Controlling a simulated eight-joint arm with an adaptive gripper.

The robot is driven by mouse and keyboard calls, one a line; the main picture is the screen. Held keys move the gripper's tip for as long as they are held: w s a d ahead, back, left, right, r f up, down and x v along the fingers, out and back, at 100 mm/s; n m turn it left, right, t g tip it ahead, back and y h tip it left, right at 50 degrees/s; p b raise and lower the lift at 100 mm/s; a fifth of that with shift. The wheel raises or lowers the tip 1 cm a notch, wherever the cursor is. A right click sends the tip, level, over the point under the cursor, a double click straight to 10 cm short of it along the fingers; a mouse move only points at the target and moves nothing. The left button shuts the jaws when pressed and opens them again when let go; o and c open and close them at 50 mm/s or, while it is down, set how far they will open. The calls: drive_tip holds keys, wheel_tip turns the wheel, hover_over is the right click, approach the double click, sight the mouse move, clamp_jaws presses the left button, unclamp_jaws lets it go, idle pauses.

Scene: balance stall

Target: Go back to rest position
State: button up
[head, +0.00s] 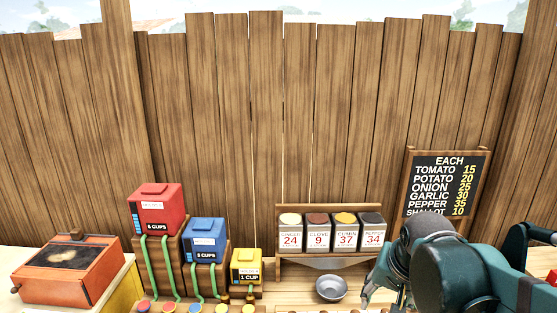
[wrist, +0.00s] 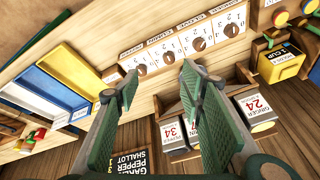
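My gripper (wrist: 150,82) is open in the wrist view, with its two green fingers spread wide and nothing between them. In the head view my gripper (head: 369,293) is at the lower right, low over the counter, just right of a small grey bowl (head: 331,289). The fingertips there are small and partly cut off by the bottom edge. My arm comes in from the right side. In the wrist view the fingertips are near a strip of white dial labels (wrist: 163,56), and I cannot tell whether they touch it.
A spice rack (head: 330,209) holds several labelled boxes behind the bowl. Red (head: 157,213), blue (head: 206,240) and yellow (head: 246,266) cup dispensers stand to its left. An orange box (head: 70,275) is far left. A price board (head: 443,185) stands behind my arm. A blue tray (wrist: 45,92) shows in the wrist view.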

drive_tip(key=s+a+n+t, duration=0.2)
drive_tip(key=s+n, duration=0.3)
drive_tip(key=s, duration=0.3)
drive_tip(key=shift+a+f+t, duration=0.4)
drive_tip(key=shift+a, duration=0.4)
wheel_tip(320, 180, down, 14)
drive_tip(key=b, duration=1.4)
drive_tip(key=shift+f, duration=0.15)
idle(0.5)
